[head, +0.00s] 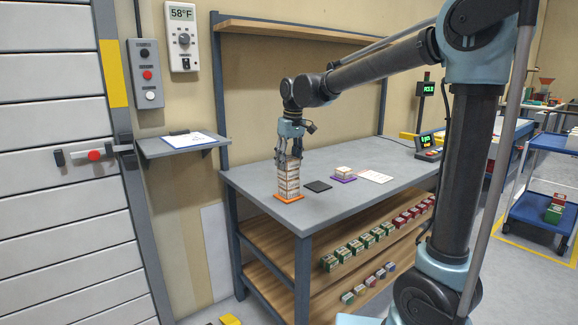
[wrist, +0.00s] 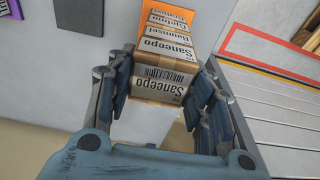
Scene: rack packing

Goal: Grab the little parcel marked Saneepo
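The parcel marked Saneepo (wrist: 158,86) is the top one of an upright stack of small tan-and-white parcels. Its label shows upside down in the wrist view. Lower parcels (wrist: 160,34) carry other names, one reading Baumsel. In the head view the stack (head: 288,182) stands on an orange mat (head: 288,198) at the table's near left corner. My gripper (head: 288,160) points down over the stack's top. In the wrist view its fingers (wrist: 161,92) lie on either side of the Saneepo parcel, very close to it. Whether they press on it cannot be made out.
The grey table (head: 250,178) also holds a black square (head: 318,186), a purple mat (head: 343,179) with small parcels and a white sheet (head: 376,176). Rows of small boxes (head: 358,247) fill the shelves below. A wall ledge (head: 185,148) stands at the left.

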